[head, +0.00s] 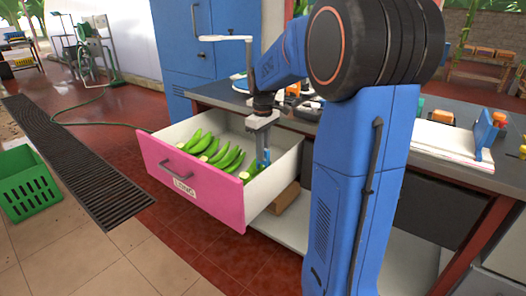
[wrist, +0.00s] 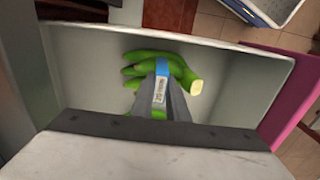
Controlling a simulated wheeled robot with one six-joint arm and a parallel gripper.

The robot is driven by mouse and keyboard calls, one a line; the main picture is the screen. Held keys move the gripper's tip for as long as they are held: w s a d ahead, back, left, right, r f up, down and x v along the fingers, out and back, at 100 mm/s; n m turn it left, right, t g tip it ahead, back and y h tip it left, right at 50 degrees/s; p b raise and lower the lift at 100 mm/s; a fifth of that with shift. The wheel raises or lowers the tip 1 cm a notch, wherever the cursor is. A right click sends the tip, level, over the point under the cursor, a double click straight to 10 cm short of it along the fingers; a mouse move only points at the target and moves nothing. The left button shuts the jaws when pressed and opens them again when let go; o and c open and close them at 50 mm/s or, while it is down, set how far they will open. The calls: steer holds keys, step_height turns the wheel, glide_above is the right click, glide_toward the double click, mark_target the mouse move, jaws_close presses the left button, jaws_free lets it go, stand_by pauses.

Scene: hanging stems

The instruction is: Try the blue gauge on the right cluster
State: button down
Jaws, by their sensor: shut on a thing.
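My gripper (head: 262,148) reaches down into the open pink-fronted drawer (head: 165,180) and is shut on the blue gauge (head: 263,159). In the wrist view the blue gauge (wrist: 162,69) shows between the fingers, with a pale printed label below its blue end. The right cluster (wrist: 196,87) of green bananas lies under and around the gauge, its pale cut end to the right. The fingers and gauge hide part of it, and I cannot tell whether the gauge touches it. In the head view more green bananas (head: 224,155) lie to the left in the drawer.
The drawer's pale side wall (head: 275,178) stands close to the right of my gripper. A dark worktop (head: 440,150) with a white board or book (head: 445,137) and small items lies behind and right. A green crate (head: 28,185) stands on the floor at left.

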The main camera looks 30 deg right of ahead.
mark_target(263, 163)
steer(key=shift+f, duration=1.55)
stand_by(1.3)
stand_by(0.5)
steer(key=shift+r, duration=4.2)
